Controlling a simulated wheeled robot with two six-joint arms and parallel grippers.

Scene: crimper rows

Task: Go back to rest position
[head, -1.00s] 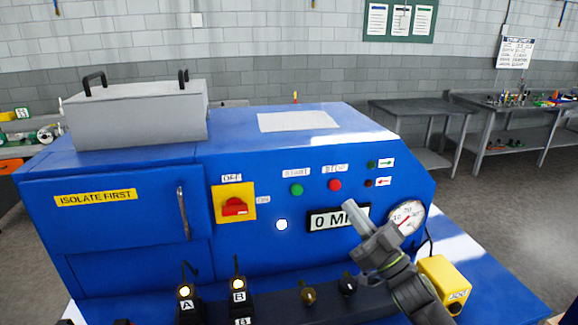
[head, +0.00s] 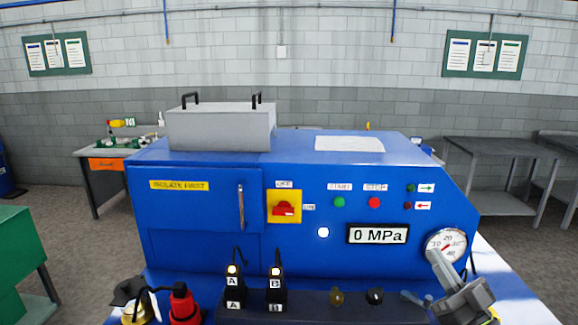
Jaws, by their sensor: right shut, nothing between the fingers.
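My right gripper (head: 436,268) shows at the lower right in the head view, in front of the lower part of the pressure gauge (head: 446,245). Its fingers are together with nothing between them. It hides part of the gauge's rim and part of the yellow item behind it. The blue crimper machine (head: 200,222) fills the middle, with a red rotary switch (head: 284,209) on a yellow plate. Its display (head: 378,234) reads 0 MPa. My left gripper is not in view.
Lamp-topped black holders A (head: 233,290) and B (head: 275,290) stand along the machine's front. A red item (head: 185,305) is at the lower left. A green cabinet (head: 20,255) is at the left edge. A grey table (head: 500,150) stands back right.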

